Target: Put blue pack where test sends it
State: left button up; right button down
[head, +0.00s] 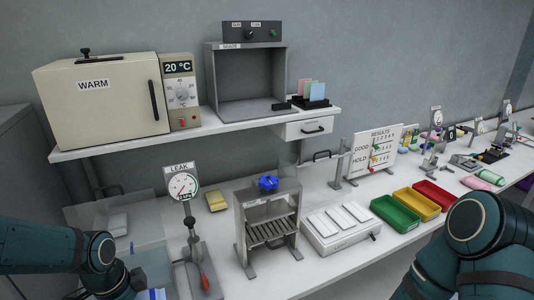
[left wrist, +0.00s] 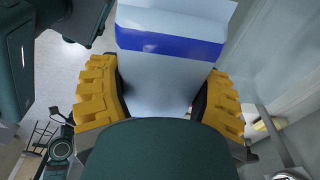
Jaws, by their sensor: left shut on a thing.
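My left gripper (left wrist: 160,100) has its yellow fingers shut on a pale pack with a blue band (left wrist: 170,45), seen in the left wrist view. In the head view the left arm reaches in at the lower left, and a bit of the blue band (head: 152,294) shows at the bottom edge. A results board (head: 373,151) reads GOOD and HOLD. My right arm is at the lower right; its gripper is out of view.
Green (head: 395,214), yellow (head: 416,204) and red (head: 433,195) trays stand right of a white panelled unit (head: 340,226). A WARM oven (head: 100,100) and an open box (head: 247,84) sit on the shelf.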

aim_at(154, 298)
pick_arm(q)
jog(key=shift+d+n, duration=0.4)
jog(key=shift+d, duration=0.45)
jog(key=w+d+n, duration=0.1)
jog(key=w+d+f+n, duration=0.1)
jog(key=w, duration=0.1)
jog(key=shift+d+f+n, duration=0.15)
jog(key=shift+d+n, duration=0.05)
jog(key=shift+n, duration=0.2)
jog(key=w+d+f+n+y, duration=0.1)
jog(key=w+d+f+n, duration=0.1)
jog(key=w+d+n, duration=0.3)
jog(key=shift+d+n+t, duration=0.4)
jog(key=shift+d+n, duration=1.4)
jog(key=shift+d, duration=0.2)
jog(key=shift+w+f, duration=0.1)
